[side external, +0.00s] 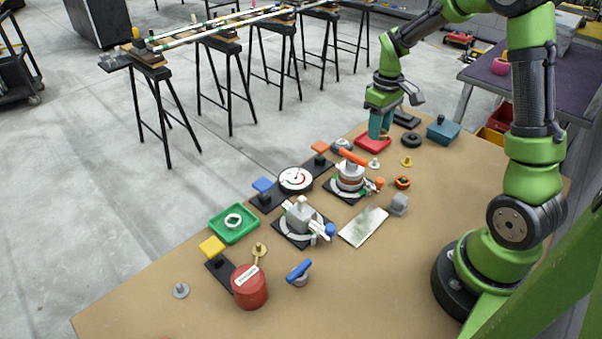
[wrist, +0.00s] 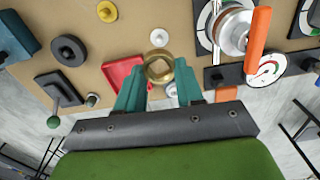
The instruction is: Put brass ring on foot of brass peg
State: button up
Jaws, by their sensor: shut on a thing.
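My gripper (side external: 379,132) has teal fingers and points down at the red tray (side external: 371,146) near the table's far edge. In the wrist view, my gripper (wrist: 161,76) is shut on the brass ring (wrist: 159,55), which lies between the fingertips. The ring is hidden in the side view. A brass peg on a round foot (side external: 407,162) stands toward the robot side of the tray, and it also shows at the top of the wrist view (wrist: 107,12). The height of the ring above the tray is unclear.
A grey peg (side external: 374,164) stands just in front of the tray, near the brass peg. A black ring (side external: 411,140) and a blue box (side external: 443,132) are beyond. A device with an orange handle (side external: 350,178) stands on the near side. Bare table surrounds the brass peg.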

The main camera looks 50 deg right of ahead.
notch_tip(320, 180, up, 6)
jog(key=w+a+n, duration=0.1)
jog(key=w+a, duration=0.2)
jog(key=a, duration=0.8)
jog(key=w+a, duration=0.3)
jog(key=a, duration=0.9)
jog(key=s+a+n, duration=0.1)
jog(key=s+a, duration=0.1)
jog(key=a, duration=0.6)
jog(key=s+a, duration=0.3)
jog(key=a, duration=0.6)
jog(key=f, duration=0.4)
jog(key=d+f, duration=0.1)
jog(key=f, duration=0.2)
jog(key=shift+w, duration=0.2)
jog(key=shift+f, duration=2.55)
jog(key=shift+f, duration=0.2)
jog(key=shift+f, duration=0.4)
jog(key=shift+f, duration=0.85)
